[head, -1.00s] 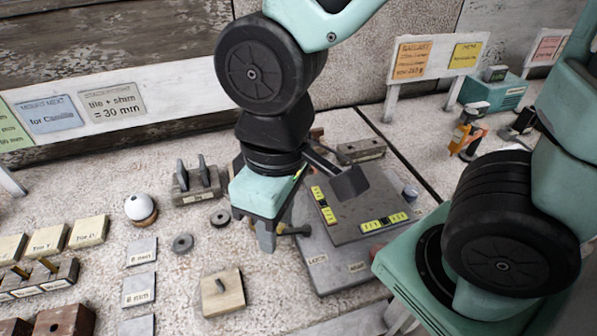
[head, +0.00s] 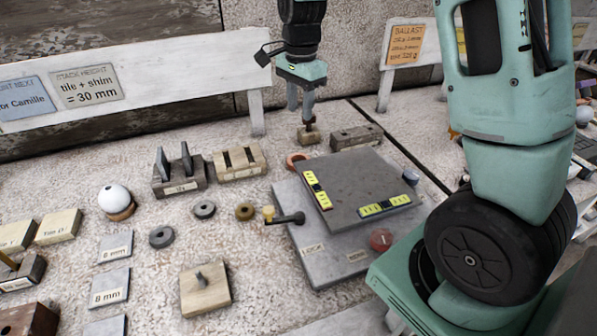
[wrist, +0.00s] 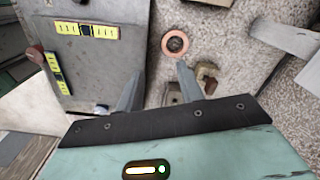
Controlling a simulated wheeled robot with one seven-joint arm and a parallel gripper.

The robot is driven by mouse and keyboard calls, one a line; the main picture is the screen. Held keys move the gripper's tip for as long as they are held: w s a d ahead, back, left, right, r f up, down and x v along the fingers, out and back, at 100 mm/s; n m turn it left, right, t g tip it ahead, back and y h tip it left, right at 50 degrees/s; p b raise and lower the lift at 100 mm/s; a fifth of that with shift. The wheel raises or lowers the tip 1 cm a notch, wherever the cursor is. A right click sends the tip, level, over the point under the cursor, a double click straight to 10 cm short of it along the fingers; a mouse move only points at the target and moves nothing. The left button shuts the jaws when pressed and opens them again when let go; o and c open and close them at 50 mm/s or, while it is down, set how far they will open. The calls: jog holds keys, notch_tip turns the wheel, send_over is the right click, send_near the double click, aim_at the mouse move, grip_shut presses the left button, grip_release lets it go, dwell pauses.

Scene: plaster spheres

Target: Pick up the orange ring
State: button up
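The orange ring (head: 292,160) lies on the pale stone surface by the back left corner of the dark plate in the head view. In the wrist view the orange ring (wrist: 165,46) lies just beyond my fingertips, with a darker centre. My gripper (head: 301,116) points down behind the ring, above a small wooden block (head: 309,135). Its two fingers (wrist: 159,75) stand apart in the wrist view, with nothing held between them. The ring is outside the fingers, and I cannot tell the height of the fingertips above the surface.
The dark plate (head: 352,178) with yellow levels lies on a larger grey slab right of the ring. A slotted wooden block (head: 240,163) stands to the left, and another block (head: 356,137) stands behind the plate. A brass ring (head: 245,211) and grey rings lie in front. A white sign board (head: 150,68) stands behind.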

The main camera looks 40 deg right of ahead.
jog(key=shift+m, duration=0.6)
jog(key=f, duration=0.4)
jog(key=d+f, duration=0.1)
jog(key=f, duration=0.3)
jog(key=d+f+p, duration=0.1)
jog(key=f, duration=0.3)
jog(key=shift+w+f, duration=0.2)
jog(key=shift+w+d+f+p, duration=0.1)
jog(key=shift+f+p, duration=0.2)
jog(key=shift+f, duration=1.1)
jog(key=shift+w+f+p, duration=0.1)
jog(key=shift+f+p, duration=0.2)
jog(key=shift+f, duration=1.05)
grip_shut()
